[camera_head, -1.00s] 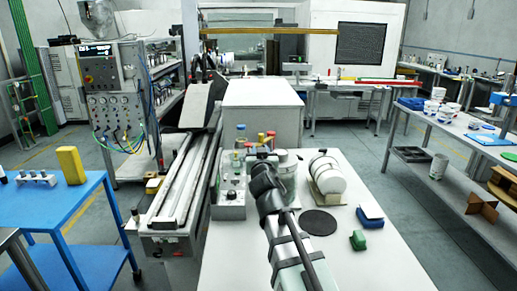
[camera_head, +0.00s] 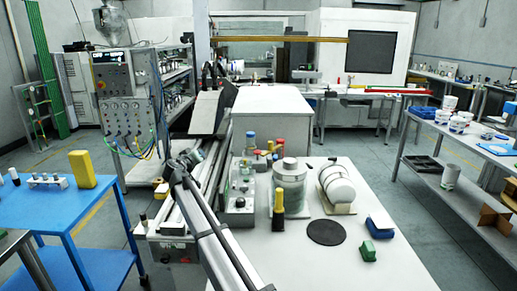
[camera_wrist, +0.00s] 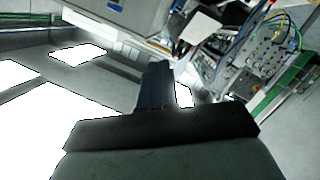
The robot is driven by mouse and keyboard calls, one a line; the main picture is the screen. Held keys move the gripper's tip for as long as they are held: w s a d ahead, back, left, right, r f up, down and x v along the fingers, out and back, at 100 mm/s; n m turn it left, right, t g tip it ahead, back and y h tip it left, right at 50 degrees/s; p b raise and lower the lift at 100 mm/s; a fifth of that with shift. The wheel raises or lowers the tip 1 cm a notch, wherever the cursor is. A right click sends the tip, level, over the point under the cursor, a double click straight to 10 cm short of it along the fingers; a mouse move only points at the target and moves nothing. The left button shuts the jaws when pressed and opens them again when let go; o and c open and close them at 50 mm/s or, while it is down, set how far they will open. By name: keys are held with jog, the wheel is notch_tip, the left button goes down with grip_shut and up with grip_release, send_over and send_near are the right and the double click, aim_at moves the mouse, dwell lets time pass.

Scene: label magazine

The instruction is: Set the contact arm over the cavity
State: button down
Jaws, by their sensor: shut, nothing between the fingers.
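My gripper (camera_head: 182,162) is at the far end of my arm in the head view, over or in front of the long railed machine (camera_head: 168,222). The wrist view shows its dark fingers (camera_wrist: 155,85) closed together with nothing between them. I cannot make out which part is the contact arm or the cavity. My arm hides part of the rails.
Right of the machine, a white table holds a control box (camera_head: 238,204), a yellow-and-black object (camera_head: 279,202), a lidded canister (camera_head: 290,185), a white roll (camera_head: 338,185) and a black disc (camera_head: 326,232). A blue table (camera_head: 60,215) stands left. A valve panel (camera_head: 124,115) stands behind.

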aim_at(272, 146)
jog(key=w+d+r+g+h, duration=0.2)
jog(key=w+d+h, duration=0.15)
jog(key=h, duration=0.35)
jog(key=s+d+g+h, duration=0.2)
jog(key=s+d+r+m+g+h, duration=0.1)
jog(key=s+d+g+h, duration=0.1)
jog(key=s, duration=0.1)
jog(key=s+d+r+g+h, duration=0.1)
jog(key=s+d+g+h, duration=0.1)
jog(key=shift+s+d+r+g+h, duration=0.15)
jog(key=shift+d+r+g+h, duration=0.05)
jog(key=shift+d+g+h, duration=0.2)
jog(key=shift+s, duration=0.2)
jog(key=shift+w+d, duration=0.1)
jog(key=shift+d, duration=0.2)
jog(key=s+d+x, duration=0.1)
jog(key=s+x, duration=0.1)
jog(key=x, duration=1)
jog(key=shift+s+d, duration=0.2)
jog(key=shift+s, duration=0.05)
